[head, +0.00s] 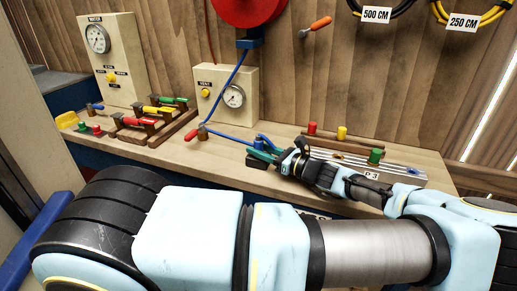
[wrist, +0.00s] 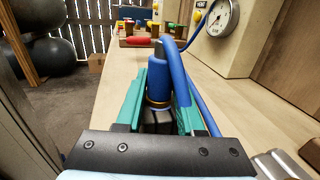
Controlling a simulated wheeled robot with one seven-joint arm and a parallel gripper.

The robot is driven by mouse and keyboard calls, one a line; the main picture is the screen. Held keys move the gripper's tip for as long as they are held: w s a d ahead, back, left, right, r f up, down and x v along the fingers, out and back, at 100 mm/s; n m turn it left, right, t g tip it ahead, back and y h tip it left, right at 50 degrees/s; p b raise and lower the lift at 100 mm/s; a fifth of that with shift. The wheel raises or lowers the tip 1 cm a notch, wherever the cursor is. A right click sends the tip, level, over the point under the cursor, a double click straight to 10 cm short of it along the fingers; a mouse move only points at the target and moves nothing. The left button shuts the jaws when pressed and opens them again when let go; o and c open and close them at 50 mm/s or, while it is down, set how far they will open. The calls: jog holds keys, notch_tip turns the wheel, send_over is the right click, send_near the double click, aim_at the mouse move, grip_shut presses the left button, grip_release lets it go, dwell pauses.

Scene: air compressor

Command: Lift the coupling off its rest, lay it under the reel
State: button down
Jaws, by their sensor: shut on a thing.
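My gripper (head: 266,152) reaches low over the bench at its front edge, right of the middle in the head view. In the wrist view its two green fingers (wrist: 158,105) are closed on the sides of a blue coupling (wrist: 158,75) with a brass-coloured ring and a blue hose looping off it. Dark parts lie between the fingers below the ring; I cannot tell whether the coupling still touches its rest. A dark block (head: 257,162) shows just under the fingers. The red reel (head: 248,8) hangs on the wall above, its blue hose (head: 231,82) running down to the bench.
Coloured valves (head: 155,115) on wooden blocks and a WATER gauge panel (head: 112,58) are at left. Colored pegs (head: 342,132) and a metal rail lie at right. Bare bench top (head: 235,150) lies left of my gripper.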

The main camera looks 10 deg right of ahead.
aim_at(259, 140)
dwell(0.4)
notch_tip(259, 140, up, 10)
jog(key=shift+r+b, duration=0.1)
jog(key=shift+b, duration=1.05)
jog(key=shift+f, duration=0.2)
jog(key=shift+f+b, duration=0.6)
jog(key=shift+f, duration=1.5)
jog(key=shift+r, duration=0.1)
